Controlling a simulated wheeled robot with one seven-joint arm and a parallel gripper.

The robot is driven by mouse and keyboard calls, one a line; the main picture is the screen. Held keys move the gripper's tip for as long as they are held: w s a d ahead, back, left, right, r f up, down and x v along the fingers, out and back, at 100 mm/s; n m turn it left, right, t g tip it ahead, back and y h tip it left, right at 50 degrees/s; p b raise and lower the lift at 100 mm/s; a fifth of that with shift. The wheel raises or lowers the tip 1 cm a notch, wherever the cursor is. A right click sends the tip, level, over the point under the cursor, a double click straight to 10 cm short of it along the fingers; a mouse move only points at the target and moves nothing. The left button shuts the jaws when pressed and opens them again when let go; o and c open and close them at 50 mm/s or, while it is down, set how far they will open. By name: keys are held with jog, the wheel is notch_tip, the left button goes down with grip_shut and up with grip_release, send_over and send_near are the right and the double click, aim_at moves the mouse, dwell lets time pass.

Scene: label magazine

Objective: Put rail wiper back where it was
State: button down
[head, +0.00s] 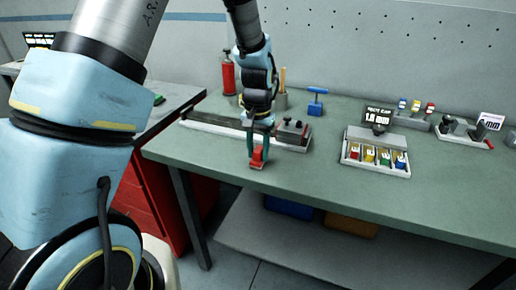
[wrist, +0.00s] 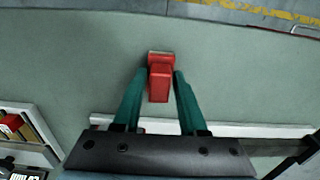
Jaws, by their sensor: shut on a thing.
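A small red block with a pale grey strip along one end, which I take to be the rail wiper (head: 258,155), is between my gripper's fingers. In the wrist view the red wiper (wrist: 160,82) sits between the two green fingertips. My gripper (head: 258,150) points down and is shut on it, near the front edge of the green bench. I cannot tell whether the wiper touches the bench top. The long pale rail (head: 215,131) lies just behind my gripper, with a dark grey block (head: 292,131) at its right end.
A tray with coloured compartments (head: 376,155) and a small display (head: 378,117) stand to the right. A red bottle (head: 228,75) and a blue T-handled tool (head: 316,101) stand behind. Bare bench (head: 300,175) lies in front of the rail and right of my gripper.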

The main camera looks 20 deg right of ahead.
aim_at(258, 150)
jog(key=shift+f, duration=0.1)
jog(key=shift+f, duration=0.15)
jog(key=shift+c, duration=2.2)
grip_release()
notch_tip(258, 150, up, 13)
jog(key=b, duration=0.3)
jog(key=s+a+f+n, duration=0.1)
jog(key=a+n, duration=0.1)
jog(key=a, duration=0.8)
jog(key=s+a+f+n+t, duration=0.1)
jog(key=a+f+n, duration=0.1)
jog(key=a, duration=0.8)
jog(key=s+a+f+n, duration=0.1)
jog(key=a+n, duration=0.2)
jog(key=a, duration=0.7)
jog(key=shift+s+f+t, duration=0.15)
jog(key=shift+s+t, duration=0.15)
jog(key=shift+s, duration=0.1)
